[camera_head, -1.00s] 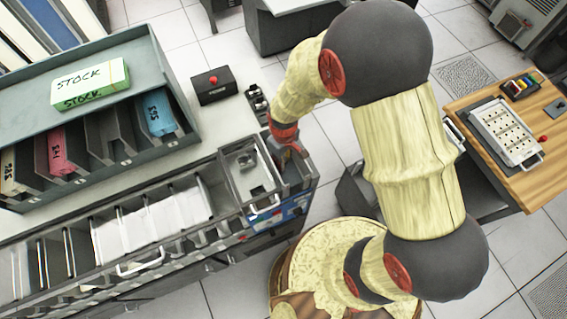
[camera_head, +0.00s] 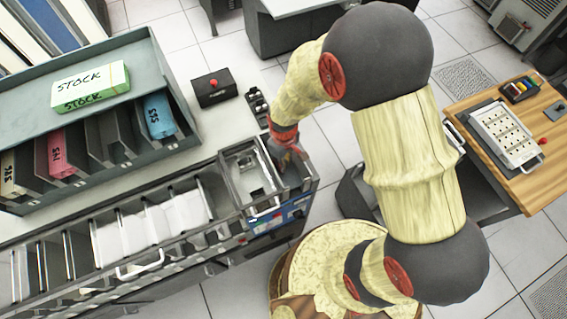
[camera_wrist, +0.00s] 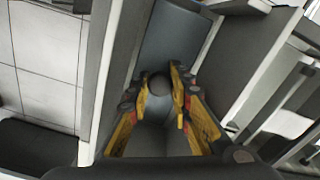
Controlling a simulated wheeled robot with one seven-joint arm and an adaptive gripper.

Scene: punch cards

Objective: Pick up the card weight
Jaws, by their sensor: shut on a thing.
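The card weight (camera_wrist: 157,106) is a grey piece with a dark round knob, low in the wrist view. It sits in a narrow grey slot between upright walls. My gripper (camera_wrist: 160,86) has its yellow-sided fingers on either side of the knob and is shut on the weight. In the head view my gripper (camera_head: 288,152) reaches down at the right end of the grey machine (camera_head: 215,232). The weight cannot be made out there, as my gripper and the machine's walls hide it.
A metal-edged tray (camera_head: 252,182) lies just left of my gripper. White cards (camera_head: 180,215) stand in the machine further left. A bin rack (camera_head: 100,135) holds a STOCK box (camera_head: 90,86). A black box with a red button (camera_head: 213,88) stands behind. A wooden table (camera_head: 525,170) is at right.

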